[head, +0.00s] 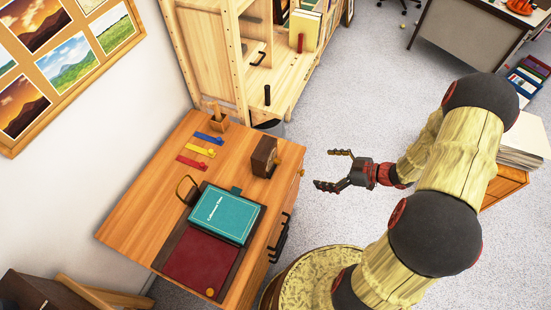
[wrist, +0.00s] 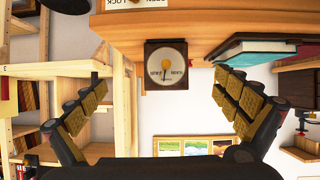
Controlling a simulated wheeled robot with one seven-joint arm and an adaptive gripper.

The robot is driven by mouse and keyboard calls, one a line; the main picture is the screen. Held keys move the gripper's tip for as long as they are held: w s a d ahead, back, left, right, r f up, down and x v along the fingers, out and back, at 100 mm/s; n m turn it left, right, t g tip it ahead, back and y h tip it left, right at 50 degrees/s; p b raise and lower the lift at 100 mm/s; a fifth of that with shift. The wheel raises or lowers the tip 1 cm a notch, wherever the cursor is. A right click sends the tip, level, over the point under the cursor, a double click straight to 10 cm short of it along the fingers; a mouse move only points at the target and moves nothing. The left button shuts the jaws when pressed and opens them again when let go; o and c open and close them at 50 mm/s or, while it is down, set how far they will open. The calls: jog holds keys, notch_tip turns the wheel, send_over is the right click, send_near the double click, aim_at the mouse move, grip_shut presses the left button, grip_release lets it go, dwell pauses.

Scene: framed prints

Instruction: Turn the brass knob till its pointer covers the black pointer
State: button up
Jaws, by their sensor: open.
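A small dark wooden box (head: 263,156) stands upright on the desk near its right edge. In the wrist view the box (wrist: 149,75) hangs upside down with its pale round dial (wrist: 176,57) facing me. The brass knob and its pointer (wrist: 165,66) show at the dial's middle. Small dark lettering is too small to read, and I cannot make out the black pointer. My gripper (head: 326,169) is open and empty, off the desk's right side and apart from the box. In the wrist view its fingers (wrist: 160,78) spread to either side of the box.
The desk (head: 140,225) also holds a teal book (head: 215,222) on a dark red folder (head: 195,262), coloured strips (head: 202,152) and a wooden cup (head: 218,123). A wooden shelf (head: 215,50) stands behind. Floor (head: 325,120) around my gripper is clear.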

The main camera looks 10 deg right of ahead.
jog(key=w+a+f+y+b, duration=0.1)
jog(key=w+a+b, duration=0.4)
jog(key=a, duration=0.4)
jog(key=shift+w+f+b, duration=0.2)
jog(key=shift+f+b, duration=0.2)
jog(key=shift+b, duration=0.45)
jog(key=shift+d, duration=0.15)
jog(key=p+v, duration=0.6)
jog(key=v, duration=0.4)
jog(key=shift+p, duration=0.35)
jog(key=shift+f, duration=0.1)
